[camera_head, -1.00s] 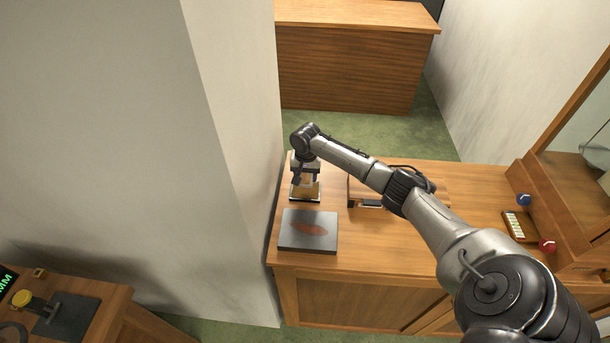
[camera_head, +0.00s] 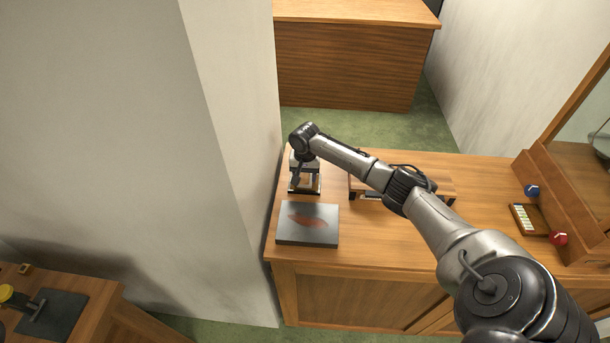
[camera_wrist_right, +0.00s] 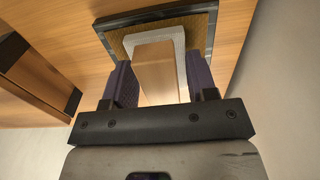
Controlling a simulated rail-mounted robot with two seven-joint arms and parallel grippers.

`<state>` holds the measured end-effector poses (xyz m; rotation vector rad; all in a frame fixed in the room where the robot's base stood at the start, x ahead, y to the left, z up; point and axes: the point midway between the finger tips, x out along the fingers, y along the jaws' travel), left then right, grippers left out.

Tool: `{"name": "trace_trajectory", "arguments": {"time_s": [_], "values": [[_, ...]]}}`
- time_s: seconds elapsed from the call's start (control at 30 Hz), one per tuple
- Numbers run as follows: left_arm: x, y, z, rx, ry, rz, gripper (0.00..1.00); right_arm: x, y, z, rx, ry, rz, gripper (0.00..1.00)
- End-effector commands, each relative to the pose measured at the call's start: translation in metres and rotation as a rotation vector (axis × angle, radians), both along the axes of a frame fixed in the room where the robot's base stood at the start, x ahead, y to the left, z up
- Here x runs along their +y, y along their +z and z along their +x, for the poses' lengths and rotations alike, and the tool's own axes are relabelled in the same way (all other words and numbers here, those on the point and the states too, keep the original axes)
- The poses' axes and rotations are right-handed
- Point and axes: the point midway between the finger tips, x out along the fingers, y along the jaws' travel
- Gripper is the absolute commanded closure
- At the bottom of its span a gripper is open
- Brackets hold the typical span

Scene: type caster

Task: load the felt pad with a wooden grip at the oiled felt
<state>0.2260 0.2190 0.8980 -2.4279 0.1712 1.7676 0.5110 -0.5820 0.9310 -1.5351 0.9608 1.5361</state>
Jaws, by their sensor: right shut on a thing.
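My right gripper (camera_head: 304,176) is at the back left of the wooden bench, over a small dark-edged tray (camera_head: 305,192). In the right wrist view, it (camera_wrist_right: 152,78) is shut on the wooden grip (camera_wrist_right: 155,62) of the felt pad. The pale grey pad (camera_wrist_right: 139,37) lies under the grip, over the tray's brown oiled felt (camera_wrist_right: 200,28). I cannot tell for certain whether pad and felt touch. The fingers hide part of the pad. My left gripper is not in view.
A dark slab (camera_head: 289,237) with a reddish patch lies in front of the tray. A wooden stand (camera_head: 434,182) is to the right, partly behind my arm. A blue knob (camera_head: 531,190) and red knob (camera_head: 559,238) are farther right. A pale wall (camera_head: 225,160) rises close on the left.

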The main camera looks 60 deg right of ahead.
Motion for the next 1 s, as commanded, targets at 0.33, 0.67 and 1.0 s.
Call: {"name": "trace_trajectory", "arguments": {"time_s": [0.33,0.67,1.0], "values": [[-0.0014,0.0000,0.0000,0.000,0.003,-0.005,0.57,-0.0001,0.0000,0.0000,0.000,0.000,0.000,0.66],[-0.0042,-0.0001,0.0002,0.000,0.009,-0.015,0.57,0.0000,-0.0025,0.0001,-0.001,0.000,0.000,0.66],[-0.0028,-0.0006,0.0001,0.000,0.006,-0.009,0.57,-0.0001,-0.0064,0.0001,-0.001,0.000,0.000,0.66]]}}
